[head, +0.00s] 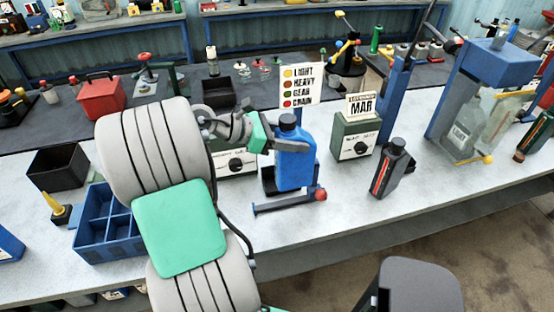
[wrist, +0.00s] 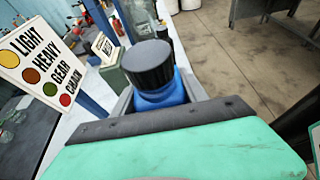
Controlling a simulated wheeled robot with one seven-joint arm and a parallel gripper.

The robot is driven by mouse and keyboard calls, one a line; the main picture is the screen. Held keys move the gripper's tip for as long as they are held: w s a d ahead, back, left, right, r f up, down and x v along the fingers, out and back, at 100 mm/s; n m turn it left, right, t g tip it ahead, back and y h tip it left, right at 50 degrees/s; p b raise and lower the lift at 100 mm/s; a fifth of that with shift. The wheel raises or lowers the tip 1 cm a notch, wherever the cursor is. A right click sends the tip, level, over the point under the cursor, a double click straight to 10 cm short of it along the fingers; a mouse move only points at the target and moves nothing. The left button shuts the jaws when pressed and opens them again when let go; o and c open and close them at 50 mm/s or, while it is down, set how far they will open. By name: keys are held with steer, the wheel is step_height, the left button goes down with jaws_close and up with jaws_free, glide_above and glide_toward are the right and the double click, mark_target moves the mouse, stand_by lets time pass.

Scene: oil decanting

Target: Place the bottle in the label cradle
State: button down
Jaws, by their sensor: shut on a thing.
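The blue bottle (head: 295,165) with a black cap is upright in the head view. My gripper (head: 275,141) is shut on it near the neck, reaching from the left. In the wrist view the bottle (wrist: 168,97) sits between the grey fingers of my gripper (wrist: 160,101), its black cap toward the camera. Directly below and around the bottle's base is a dark cradle (head: 268,183) with a blue-grey bar and red knob (head: 320,195) in front. The bottle hides much of the cradle; I cannot tell whether its base touches it.
A green dial box (head: 355,138) marked MAR and a black bottle with a red stripe (head: 392,170) stand to the right. An oil sign (head: 301,87) rises behind. A blue divided tray (head: 92,232) is at left.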

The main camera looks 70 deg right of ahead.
steer(key=w+d+f+b, duration=0.2)
steer(key=w+d+f, duration=0.3)
steer(key=d+f, duration=0.3)
steer(key=shift+w+d+f, duration=0.35)
steer(key=shift+w+f, duration=0.05)
steer(key=shift+f, duration=1.15)
steer(key=c, duration=0.6)
jaws_free()
steer(key=shift+f, duration=0.3)
